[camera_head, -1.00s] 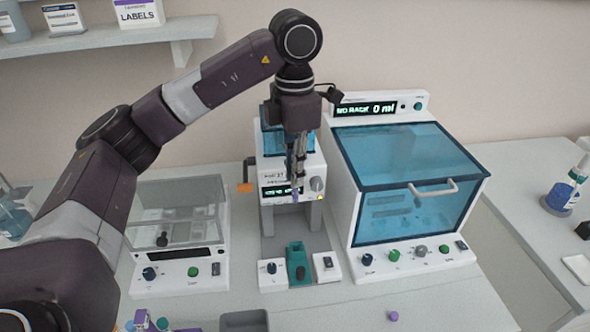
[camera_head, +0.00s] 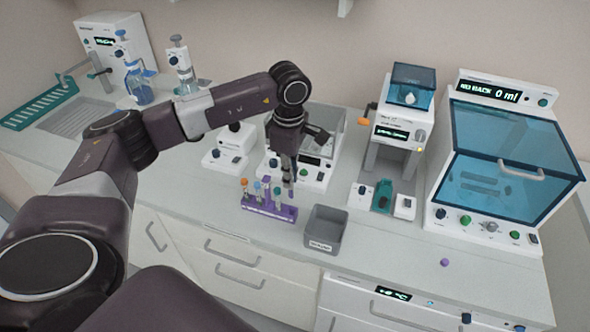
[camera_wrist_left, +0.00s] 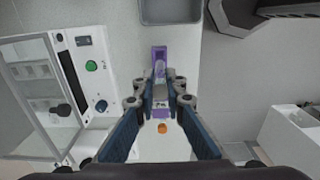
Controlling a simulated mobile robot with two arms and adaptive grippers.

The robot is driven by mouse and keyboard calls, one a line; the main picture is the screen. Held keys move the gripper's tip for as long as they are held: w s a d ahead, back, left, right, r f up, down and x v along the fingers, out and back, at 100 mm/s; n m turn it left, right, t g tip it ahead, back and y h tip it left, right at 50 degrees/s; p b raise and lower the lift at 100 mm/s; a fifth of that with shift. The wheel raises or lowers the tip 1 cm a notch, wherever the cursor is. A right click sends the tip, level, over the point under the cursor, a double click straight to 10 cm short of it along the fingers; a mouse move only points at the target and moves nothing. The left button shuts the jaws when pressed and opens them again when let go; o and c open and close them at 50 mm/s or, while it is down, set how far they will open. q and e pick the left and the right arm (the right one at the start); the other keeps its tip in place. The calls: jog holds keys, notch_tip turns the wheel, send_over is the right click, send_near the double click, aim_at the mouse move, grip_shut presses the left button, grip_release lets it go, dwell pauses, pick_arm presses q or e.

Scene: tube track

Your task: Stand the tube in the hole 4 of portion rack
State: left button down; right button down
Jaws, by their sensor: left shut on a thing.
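The purple portion rack (camera_head: 256,207) stands on the bench near its front edge, with several tubes in it under orange, blue and green caps. My left gripper (camera_head: 288,178) points down over the right end of the rack, shut on a slim tube (camera_head: 290,192) that barely shows at the fingertips. Whether the tube's lower end is above or in a hole, I cannot tell. In the left wrist view the fingers (camera_wrist_left: 160,98) are over the purple rack (camera_wrist_left: 159,56), with an orange cap (camera_wrist_left: 162,128) below. My right gripper is not in view.
A grey bin (camera_head: 326,230) stands just right of the rack. A white device with a clear cover (camera_head: 322,140) is behind the gripper. A loose purple cap (camera_head: 445,262) lies to the right on otherwise clear bench. A blue-lidded machine (camera_head: 510,150) stands at far right.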

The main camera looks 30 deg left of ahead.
pick_arm(q)
jog(key=shift+f, duration=0.45)
jog(key=shift+w+a+f+b, duration=0.1)
jog(key=shift+w+f+b, duration=0.1)
jog(key=shift+f+b, duration=0.45)
notch_tip(320, 180, down, 2)
jog(key=shift+s+f+b, duration=0.1)
jog(key=shift+b, duration=0.35)
jog(key=shift+f, duration=0.3)
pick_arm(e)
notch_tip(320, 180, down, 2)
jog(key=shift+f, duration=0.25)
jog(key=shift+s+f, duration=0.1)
pick_arm(q)
jog(key=shift+b, duration=0.4)
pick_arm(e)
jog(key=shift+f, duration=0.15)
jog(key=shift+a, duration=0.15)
